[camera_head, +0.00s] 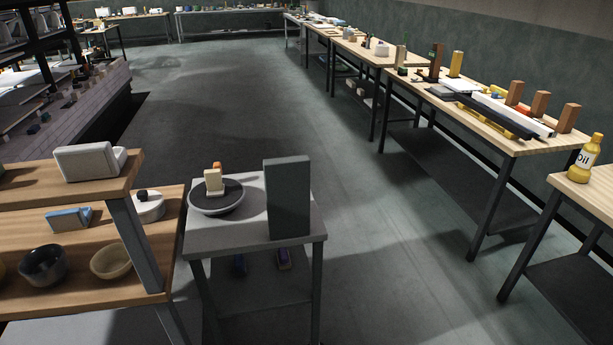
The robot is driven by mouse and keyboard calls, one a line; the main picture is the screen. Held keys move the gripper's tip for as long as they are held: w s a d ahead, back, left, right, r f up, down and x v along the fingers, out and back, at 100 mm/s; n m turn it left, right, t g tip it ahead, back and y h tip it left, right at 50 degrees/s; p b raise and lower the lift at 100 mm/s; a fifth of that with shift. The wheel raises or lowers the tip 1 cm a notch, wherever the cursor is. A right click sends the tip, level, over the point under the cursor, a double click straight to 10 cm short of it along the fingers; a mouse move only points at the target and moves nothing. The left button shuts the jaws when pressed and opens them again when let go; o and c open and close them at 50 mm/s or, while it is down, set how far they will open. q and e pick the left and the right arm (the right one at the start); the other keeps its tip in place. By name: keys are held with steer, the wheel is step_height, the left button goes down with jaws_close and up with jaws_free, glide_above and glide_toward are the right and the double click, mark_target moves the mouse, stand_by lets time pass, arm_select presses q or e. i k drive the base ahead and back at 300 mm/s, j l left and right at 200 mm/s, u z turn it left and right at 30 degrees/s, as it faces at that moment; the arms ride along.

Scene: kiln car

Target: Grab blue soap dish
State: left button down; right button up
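A small blue box-like thing (69,219) with a pale side lies on the middle wooden shelf at the left; it may be the blue soap dish, but it is too small to tell. No gripper of mine shows in the head view. A dark bowl (43,264) and a tan bowl (111,261) sit in front of the blue thing. A white round container (148,206) with a dark knob stands to its right.
The upper shelf (30,186) overhangs the blue thing and carries a white box (87,161). A slanted grey post (136,245) stands at the shelf's right end. The floor (400,250) is clear between this table and the right-hand benches.

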mark_target(66, 220)
steer(key=u, duration=1.35)
